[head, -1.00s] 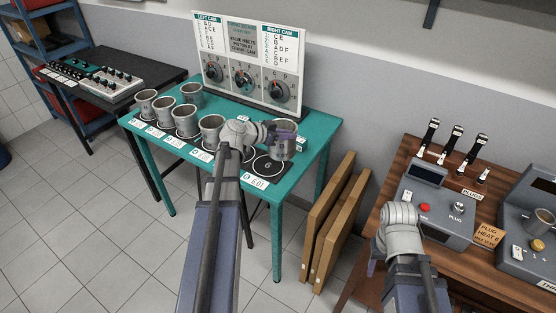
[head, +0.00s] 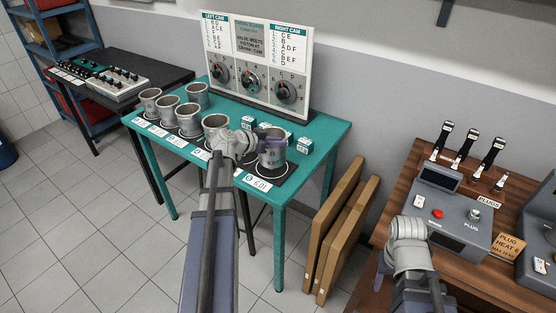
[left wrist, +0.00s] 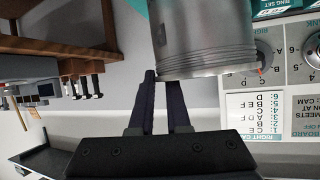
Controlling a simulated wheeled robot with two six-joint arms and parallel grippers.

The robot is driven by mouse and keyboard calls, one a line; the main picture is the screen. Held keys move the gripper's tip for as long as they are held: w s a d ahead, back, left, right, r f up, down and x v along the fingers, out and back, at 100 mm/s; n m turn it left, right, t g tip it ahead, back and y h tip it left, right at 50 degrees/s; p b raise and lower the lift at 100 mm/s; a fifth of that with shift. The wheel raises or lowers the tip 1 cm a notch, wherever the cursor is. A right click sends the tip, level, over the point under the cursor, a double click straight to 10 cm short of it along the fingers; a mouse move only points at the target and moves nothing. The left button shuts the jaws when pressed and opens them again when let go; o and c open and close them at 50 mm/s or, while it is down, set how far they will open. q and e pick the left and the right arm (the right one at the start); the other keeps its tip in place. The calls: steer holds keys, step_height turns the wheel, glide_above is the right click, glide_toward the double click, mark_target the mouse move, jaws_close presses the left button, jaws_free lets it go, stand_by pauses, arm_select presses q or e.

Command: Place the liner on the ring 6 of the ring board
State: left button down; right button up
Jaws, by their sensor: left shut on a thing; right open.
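The liner (head: 272,155) is a grey metal cylinder near the right end of the teal table. My left gripper (head: 262,140) is shut on it from its left side. The liner is upright, over the black ring 6 pad (head: 284,176); I cannot tell whether it touches it. In the left wrist view, the liner (left wrist: 200,35) fills the top middle beside the dark fingers (left wrist: 163,90). My right gripper (head: 380,264) is open near the brown bench's left edge, mostly hidden by its wrist.
Several other liners (head: 189,119) stand on labelled pads along the teal table's (head: 235,105) front. Small white-and-teal boxes (head: 304,145) sit behind the held liner. A dial board (head: 258,70) stands at the back. Brown panels (head: 345,235) lean right of the table.

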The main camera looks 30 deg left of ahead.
mark_target(278, 151)
arm_select(q)
steer(key=shift+f+b, duration=1.9)
steer(key=shift+f, duration=0.25)
steer(key=shift+r, duration=0.15)
steer(key=c, duration=0.9)
jaws_free()
steer(key=p+v, duration=0.5)
steer(key=v, duration=0.7)
steer(key=shift+p, duration=0.3)
